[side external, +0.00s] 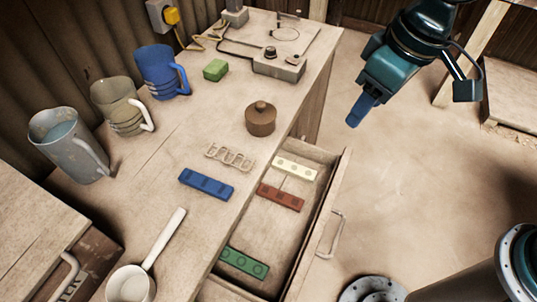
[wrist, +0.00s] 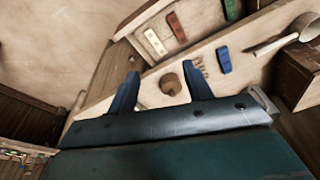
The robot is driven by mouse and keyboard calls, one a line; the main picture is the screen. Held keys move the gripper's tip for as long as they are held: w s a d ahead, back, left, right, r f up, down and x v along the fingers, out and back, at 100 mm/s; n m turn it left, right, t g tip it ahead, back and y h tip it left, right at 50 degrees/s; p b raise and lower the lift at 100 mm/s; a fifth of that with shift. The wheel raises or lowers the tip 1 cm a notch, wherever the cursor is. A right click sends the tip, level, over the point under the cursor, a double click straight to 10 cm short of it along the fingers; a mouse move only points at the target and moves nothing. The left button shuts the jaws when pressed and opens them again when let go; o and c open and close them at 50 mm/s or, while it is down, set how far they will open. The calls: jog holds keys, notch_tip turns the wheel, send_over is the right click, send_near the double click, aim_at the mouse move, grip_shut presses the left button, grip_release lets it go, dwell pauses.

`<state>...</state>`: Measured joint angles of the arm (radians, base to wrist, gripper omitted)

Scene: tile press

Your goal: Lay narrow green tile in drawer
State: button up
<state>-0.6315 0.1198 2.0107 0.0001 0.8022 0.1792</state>
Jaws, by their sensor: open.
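The narrow green tile (side external: 243,262), marked with round shapes, lies in the near end of the open drawer (side external: 262,225). It also shows at the top edge of the wrist view (wrist: 232,9), partly cut off. A cream tile (side external: 294,168) and a red-brown tile (side external: 281,197) lie in the drawer's far end. A blue tile (side external: 206,184) lies on the bench top beside the drawer. My gripper (side external: 359,112) is raised in the air, beyond the drawer's far end and to its right. In the wrist view its fingers (wrist: 161,72) are apart with nothing between them.
A brown lidded pot (side external: 260,121) and a wire rack (side external: 230,155) stand near the drawer's edge. A green block (side external: 215,70), three mugs and a white ladle (side external: 131,285) are on the bench. The drawer handle (side external: 332,236) juts out right. Bench space between mugs and rack is clear.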

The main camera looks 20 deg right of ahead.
jog(key=s+d+r+m+t, duration=0.1)
jog(key=s+d+r, duration=0.15)
jog(key=d, duration=0.45)
jog(key=s+d+r+m+t, duration=0.1)
jog(key=s+d+r+m, duration=0.1)
jog(key=d+r, duration=0.35)
jog(key=s+d+f+m+t+h, duration=0.1)
jog(key=s+d+f+m, duration=0.1)
jog(key=s+d, duration=0.7)
jog(key=shift+s+d+t, duration=0.3)
jog(key=shift+d, duration=0.6)
